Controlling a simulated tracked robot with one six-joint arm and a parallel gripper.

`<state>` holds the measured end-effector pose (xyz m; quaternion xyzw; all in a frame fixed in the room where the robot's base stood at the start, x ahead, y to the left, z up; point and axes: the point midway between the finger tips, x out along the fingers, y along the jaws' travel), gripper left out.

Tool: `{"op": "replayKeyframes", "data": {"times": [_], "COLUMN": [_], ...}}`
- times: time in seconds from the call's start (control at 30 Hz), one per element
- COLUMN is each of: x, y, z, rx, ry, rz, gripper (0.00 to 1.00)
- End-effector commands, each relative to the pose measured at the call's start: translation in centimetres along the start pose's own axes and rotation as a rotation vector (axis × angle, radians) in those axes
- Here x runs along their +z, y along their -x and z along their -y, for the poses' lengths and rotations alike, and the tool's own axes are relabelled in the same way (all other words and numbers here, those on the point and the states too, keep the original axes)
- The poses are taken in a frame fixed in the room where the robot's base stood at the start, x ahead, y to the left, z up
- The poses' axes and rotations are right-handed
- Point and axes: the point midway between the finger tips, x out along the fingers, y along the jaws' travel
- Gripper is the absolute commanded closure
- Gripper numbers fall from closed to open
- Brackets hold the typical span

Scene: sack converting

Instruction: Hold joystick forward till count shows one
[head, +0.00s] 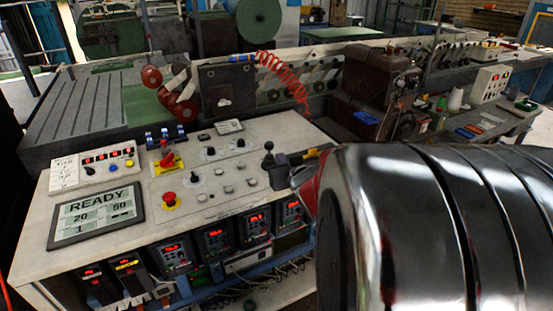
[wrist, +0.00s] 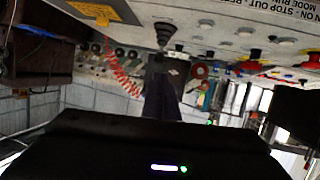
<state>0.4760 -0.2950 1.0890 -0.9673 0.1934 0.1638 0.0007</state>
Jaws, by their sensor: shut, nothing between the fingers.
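The black joystick (head: 268,157) stands on the right part of the pale console (head: 215,215). It also shows upside down in the wrist view (wrist: 165,35). My gripper (head: 279,170) is shut and empty, just right of the joystick in the head view. In the wrist view its dark fingers (wrist: 160,82) point toward the joystick; I cannot tell whether they touch it. The grey display (head: 96,215) on the console's left reads READY, with 20, 50 and 1 below. Which figure is the count is not legible.
A white button box (head: 97,167) sits at the console's left. A red coiled hose (head: 285,78) hangs behind. My chrome arm hides the right foreground.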

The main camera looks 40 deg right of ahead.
Motion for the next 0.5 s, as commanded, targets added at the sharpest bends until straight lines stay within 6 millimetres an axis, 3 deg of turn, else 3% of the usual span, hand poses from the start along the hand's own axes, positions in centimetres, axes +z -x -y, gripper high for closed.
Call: {"op": "replayKeyframes", "data": {"times": [0.2, 0.5], "x": [0.00, 0.02], "y": [1.18, 1.27], "z": [0.08, 0.07], "rx": [-0.001, -0.001], "ry": [0.000, 0.000], "rz": [0.000, 0.001], "gripper": [1.00, 1.00]}}
